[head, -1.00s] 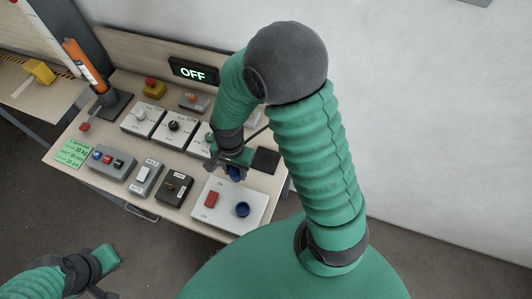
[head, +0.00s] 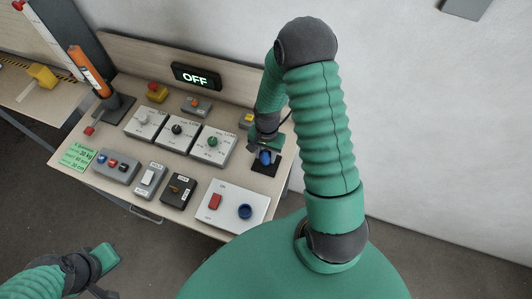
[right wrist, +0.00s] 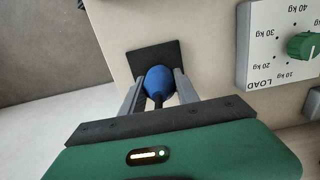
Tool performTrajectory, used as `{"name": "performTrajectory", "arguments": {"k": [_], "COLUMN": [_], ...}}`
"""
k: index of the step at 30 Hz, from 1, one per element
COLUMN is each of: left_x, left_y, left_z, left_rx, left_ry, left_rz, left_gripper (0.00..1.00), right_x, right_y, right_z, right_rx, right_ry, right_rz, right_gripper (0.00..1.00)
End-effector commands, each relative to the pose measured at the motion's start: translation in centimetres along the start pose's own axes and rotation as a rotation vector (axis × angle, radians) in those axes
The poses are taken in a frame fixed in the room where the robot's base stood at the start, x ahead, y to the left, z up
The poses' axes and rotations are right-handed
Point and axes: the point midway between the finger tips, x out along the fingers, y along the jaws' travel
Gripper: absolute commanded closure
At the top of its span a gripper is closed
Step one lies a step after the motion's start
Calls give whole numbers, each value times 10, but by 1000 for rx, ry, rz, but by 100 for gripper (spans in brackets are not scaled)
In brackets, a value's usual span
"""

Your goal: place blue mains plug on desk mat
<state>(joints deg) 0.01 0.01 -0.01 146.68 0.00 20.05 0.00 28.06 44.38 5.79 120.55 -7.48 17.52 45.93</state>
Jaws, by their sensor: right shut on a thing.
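The blue mains plug (head: 265,158) is between the fingers of my right gripper (head: 264,154), over the black desk mat. In the right wrist view the plug (right wrist: 160,82) sits between both fingertips, with a dark cable running back toward the gripper (right wrist: 156,88). The desk mat (head: 270,168) is a dark square at the right end of the desk; it also shows in the right wrist view (right wrist: 150,54), behind the plug. I cannot tell whether the plug touches the mat. My left gripper (head: 100,270) is at the lower left, away from the desk; its fingers are unclear.
A white panel with a red switch and blue socket (head: 245,211) lies in front of the mat. A dial box with a green knob (head: 212,143) stands left of it, and a small yellow-topped box (head: 246,118) behind. The display (head: 196,77) reads OFF.

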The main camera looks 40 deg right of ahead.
Motion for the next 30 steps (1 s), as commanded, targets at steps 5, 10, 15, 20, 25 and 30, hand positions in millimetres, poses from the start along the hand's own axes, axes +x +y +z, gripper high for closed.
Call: {"name": "performTrajectory", "arguments": {"k": [5,10,15,20,25,30], "left_x": [2,2,2,-1,5,10], "left_y": [0,0,0,0,0,0], "left_z": [1,0,0,0,1,2], "left_rx": [0,0,0,0,0,0], "left_ry": [0,0,0,0,0,0], "left_rz": [0,0,0,0,0,0], "left_gripper": [100,100,100,100,100,100], "right_x": [3,3,3,-3,-31,-76], "right_y": [1,1,0,0,0,0], "right_z": [0,0,0,0,-1,-2], "right_rx": [1,2,1,1,2,3], "right_ry": [-1,-1,-2,0,4,5], "right_rz": [0,0,1,0,-4,-5], "right_gripper": [62,41,41,41,41,41]}}
